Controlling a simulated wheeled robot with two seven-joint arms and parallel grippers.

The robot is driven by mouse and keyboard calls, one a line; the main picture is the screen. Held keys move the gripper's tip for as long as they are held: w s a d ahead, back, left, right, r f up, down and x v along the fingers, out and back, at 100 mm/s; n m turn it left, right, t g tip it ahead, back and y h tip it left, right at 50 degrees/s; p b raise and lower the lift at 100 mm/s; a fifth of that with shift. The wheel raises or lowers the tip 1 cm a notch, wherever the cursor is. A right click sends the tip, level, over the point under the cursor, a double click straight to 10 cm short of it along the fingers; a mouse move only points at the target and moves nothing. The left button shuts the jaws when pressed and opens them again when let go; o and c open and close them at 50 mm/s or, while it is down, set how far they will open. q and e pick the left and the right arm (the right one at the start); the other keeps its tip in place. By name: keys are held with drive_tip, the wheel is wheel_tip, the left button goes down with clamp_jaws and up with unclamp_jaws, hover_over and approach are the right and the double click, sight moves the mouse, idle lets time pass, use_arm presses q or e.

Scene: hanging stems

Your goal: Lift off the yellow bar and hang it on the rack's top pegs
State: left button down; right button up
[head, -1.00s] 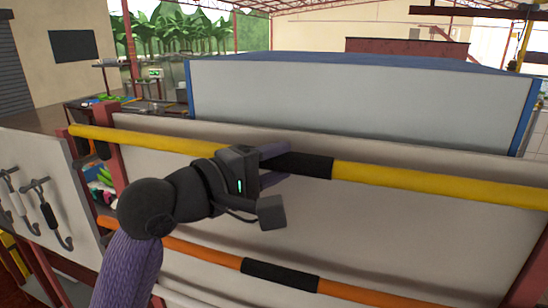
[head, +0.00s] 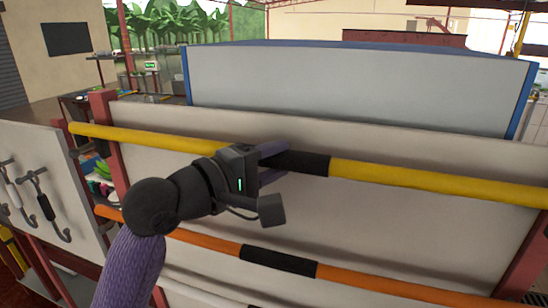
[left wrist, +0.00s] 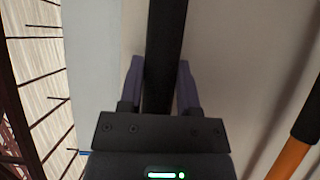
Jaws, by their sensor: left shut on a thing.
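The yellow bar (head: 420,181) runs across the head view, sloping down to the right, with a black grip section near its middle (head: 310,163). My left gripper (head: 279,162) is shut on that black section. In the left wrist view, the black section (left wrist: 165,50) stands between the two fingers (left wrist: 160,88). The bar's left end passes in front of a red post (head: 104,108). I cannot tell whether the bar touches its supports. My right gripper is not in view. I cannot make out the top pegs.
An orange bar (head: 390,284) with a black middle hangs below the yellow one, before a pale panel (head: 400,235). A board with hooks (head: 45,150) stands at left. A blue-edged grey panel (head: 350,95) stands behind.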

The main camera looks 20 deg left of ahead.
use_arm(q)
drive_tip(key=shift+f, duration=0.3)
drive_tip(key=shift+c, duration=1.1)
unclamp_jaws()
